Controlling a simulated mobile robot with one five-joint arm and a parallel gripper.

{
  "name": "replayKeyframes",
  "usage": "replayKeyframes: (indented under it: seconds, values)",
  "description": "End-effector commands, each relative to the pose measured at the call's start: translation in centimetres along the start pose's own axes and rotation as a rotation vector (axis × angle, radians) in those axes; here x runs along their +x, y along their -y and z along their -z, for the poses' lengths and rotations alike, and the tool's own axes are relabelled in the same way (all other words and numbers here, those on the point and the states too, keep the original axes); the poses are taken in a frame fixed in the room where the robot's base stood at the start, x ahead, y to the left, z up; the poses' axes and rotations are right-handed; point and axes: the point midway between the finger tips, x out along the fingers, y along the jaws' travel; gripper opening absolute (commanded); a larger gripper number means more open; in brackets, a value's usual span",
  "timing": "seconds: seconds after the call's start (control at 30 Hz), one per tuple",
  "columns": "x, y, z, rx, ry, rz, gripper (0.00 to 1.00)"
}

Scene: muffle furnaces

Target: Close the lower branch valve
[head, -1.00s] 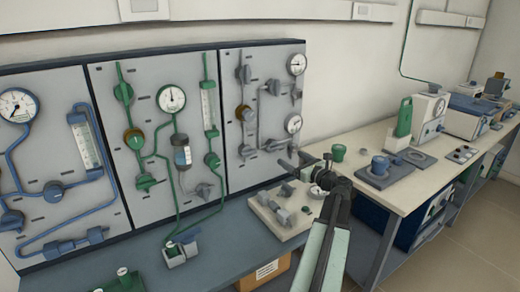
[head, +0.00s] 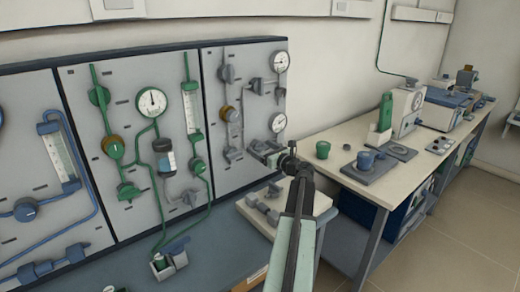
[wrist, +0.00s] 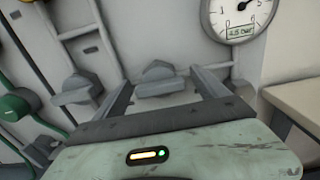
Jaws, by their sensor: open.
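The lower branch valve is a small grey knob with a raised bar handle, low on the right-hand panel (head: 216,95). In the wrist view this knob (wrist: 157,80) sits between my gripper's fingers (wrist: 160,87). My gripper is open, with one finger on each side of the knob; I cannot tell whether either touches it. In the head view my gripper (head: 264,149) is at the panel's lower right, just below the lower gauge (head: 278,122), and mostly hides the valve.
A similar grey knob (wrist: 77,90) is close to my left finger. A gauge (wrist: 236,16) is above right. A light block with grey fittings (head: 243,208) lies on the blue bench below. The bench at right (head: 330,165) carries a green cup (head: 323,149) and instruments.

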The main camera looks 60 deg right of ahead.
Motion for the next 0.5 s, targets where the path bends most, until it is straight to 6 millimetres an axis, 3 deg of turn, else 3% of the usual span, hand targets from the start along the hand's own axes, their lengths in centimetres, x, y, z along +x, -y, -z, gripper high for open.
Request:
replayKeyframes:
  seconds: [0.23, 0.43, 0.47, 0.5]
  values:
    - [0.37, -0.15, 0.0, 0.0, 0.0, -0.002, 0.84]
    - [0.37, -0.17, 0.0, 0.0, 0.0, -0.002, 0.28]
    - [0.37, -0.18, 0.0, 0.0, 0.0, -0.002, 0.21]
    - [0.73, -0.43, 0.0, 0.0, 0.0, -0.008, 0.21]
